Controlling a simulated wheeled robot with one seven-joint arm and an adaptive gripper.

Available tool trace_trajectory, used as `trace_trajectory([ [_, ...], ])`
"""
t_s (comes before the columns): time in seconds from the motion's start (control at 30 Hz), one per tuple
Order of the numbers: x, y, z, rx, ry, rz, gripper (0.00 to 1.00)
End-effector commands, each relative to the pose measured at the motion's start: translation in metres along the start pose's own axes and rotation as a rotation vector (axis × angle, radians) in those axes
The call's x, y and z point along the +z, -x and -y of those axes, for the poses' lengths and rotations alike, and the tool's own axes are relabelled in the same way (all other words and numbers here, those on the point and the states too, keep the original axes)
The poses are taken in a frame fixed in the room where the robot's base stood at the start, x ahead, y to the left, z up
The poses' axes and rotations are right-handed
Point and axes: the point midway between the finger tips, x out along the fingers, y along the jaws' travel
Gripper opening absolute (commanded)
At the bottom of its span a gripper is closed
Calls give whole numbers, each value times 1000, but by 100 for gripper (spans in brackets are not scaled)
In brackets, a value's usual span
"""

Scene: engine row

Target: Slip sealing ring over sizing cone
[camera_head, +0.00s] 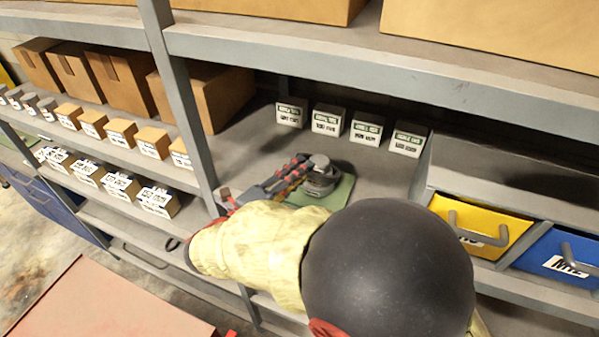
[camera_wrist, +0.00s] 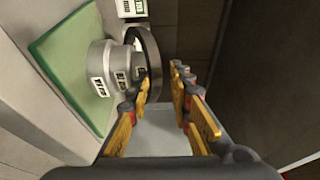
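The sizing cone (camera_wrist: 105,70) is a pale grey stepped piece with labels on its steps, standing on a green mat (camera_wrist: 62,60). It also shows in the head view (camera_head: 319,161), partly behind my gripper. The dark sealing ring (camera_wrist: 154,55) is at the cone's narrow end in the wrist view. I cannot tell whether it is around the top step or just in front of it. My gripper (camera_wrist: 160,78) has its fingers apart, with the ring's near edge between the fingertips. A gap shows between the ring and the right finger. The left finger hides part of the ring and cone.
Several small labelled boxes (camera_head: 327,121) stand behind the cone on the shelf. Yellow (camera_head: 482,226) and blue (camera_head: 560,256) bins are at the right. A shelf post (camera_head: 180,100) rises at the left, and a shelf board (camera_head: 380,62) runs above.

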Motion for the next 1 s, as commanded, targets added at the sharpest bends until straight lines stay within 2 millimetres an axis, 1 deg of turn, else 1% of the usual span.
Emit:
trace_trajectory([
  [0.03,0,0,0,0,0,0,26],
  [0.13,0,0,0,0,0,0,32],
  [0.43,0,1,0,0,0,0,32],
  [0.57,1,10,0,0,0,2,32],
  [0.67,2,25,0,0,0,5,32],
  [0.8,3,55,2,-1,-3,7,32],
  [0.9,-1,80,3,-4,-6,7,32],
  [1.0,-4,100,3,-5,-5,6,32],
])
